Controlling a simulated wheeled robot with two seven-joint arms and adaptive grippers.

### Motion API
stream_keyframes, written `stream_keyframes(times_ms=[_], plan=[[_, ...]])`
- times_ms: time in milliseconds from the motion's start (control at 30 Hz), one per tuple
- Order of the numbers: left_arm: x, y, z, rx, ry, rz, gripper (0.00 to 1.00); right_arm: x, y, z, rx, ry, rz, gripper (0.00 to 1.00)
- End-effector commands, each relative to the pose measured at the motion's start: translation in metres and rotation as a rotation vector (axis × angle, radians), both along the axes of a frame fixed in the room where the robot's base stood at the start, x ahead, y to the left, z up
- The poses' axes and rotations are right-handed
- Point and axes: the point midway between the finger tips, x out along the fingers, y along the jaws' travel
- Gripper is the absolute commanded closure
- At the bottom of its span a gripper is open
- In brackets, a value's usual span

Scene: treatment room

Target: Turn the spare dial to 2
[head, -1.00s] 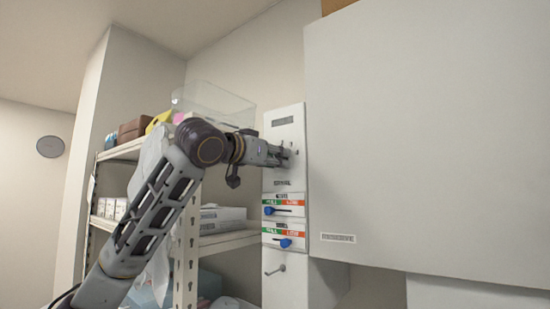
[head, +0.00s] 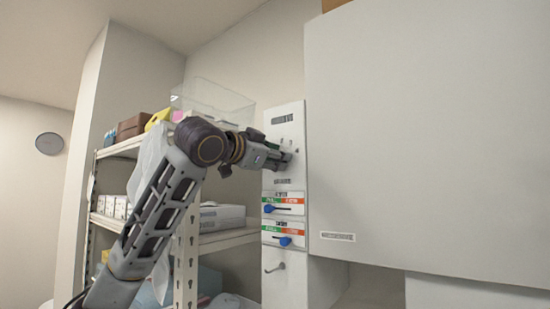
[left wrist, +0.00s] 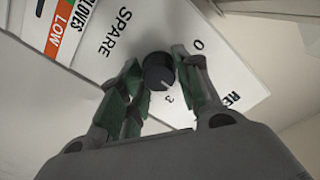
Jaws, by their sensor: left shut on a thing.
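The spare dial (left wrist: 158,66) is a round dark knob on a white panel in the left wrist view, with the word SPARE printed beside it. A "0" and a "3" show by the dial, and its white mark points down in the picture, close to the "3". Other numbers are hidden. My left gripper (left wrist: 156,72) is shut on the dial, one finger on each side. In the head view this gripper (head: 286,158) reaches the upper part of the white panel (head: 285,116) from the left and hides the dial. My right gripper is not in view.
Below on the panel are two label strips with blue sliders (head: 268,209) (head: 285,241) and a hook (head: 274,268). A large pale cabinet (head: 430,140) stands close on the right. A shelf (head: 228,239) with boxes and a clear bin (head: 212,101) is behind my left arm.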

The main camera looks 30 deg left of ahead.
Motion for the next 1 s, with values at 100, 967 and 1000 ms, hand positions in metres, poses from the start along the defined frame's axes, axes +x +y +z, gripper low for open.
stream_keyframes(times_ms=[100, 967, 1000], plan=[[-0.0004, -0.0001, 0.0009, 0.007, -0.003, 0.000, 0.91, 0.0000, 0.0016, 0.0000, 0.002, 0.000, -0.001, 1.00], [-0.0015, 0.0002, 0.0003, 0.007, -0.001, -0.001, 0.45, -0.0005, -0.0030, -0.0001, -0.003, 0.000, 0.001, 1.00], [-0.0026, 0.0003, 0.0003, 0.007, -0.001, -0.001, 0.45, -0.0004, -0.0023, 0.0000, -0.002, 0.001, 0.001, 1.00]])
